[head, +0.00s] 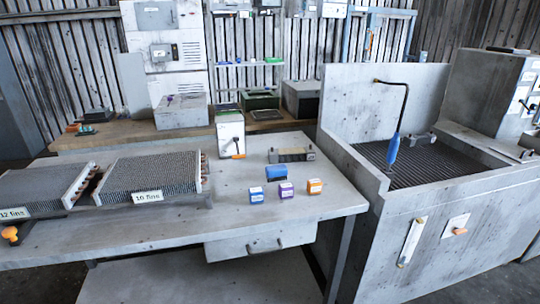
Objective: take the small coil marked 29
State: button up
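A much smaller, dark grey, coil-like block (290,155) lies toward the back right of the same table. I cannot read a number 29 on it or on anything else here. My gripper is not in this view.
A white box (230,135) stands behind. A walled basin (415,225) with a grate is at right.

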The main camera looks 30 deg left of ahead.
aim_at(299, 154)
jog(key=u, duration=0.45)
jog(key=i, duration=0.85)
jog(key=u, duration=0.9)
jog(key=i, duration=0.65)
jog(key=u, duration=0.15)
jog(key=k, duration=0.85)
jog(key=u, duration=0.2)
jog(key=i, duration=0.85)
jog(key=z, duration=0.1)
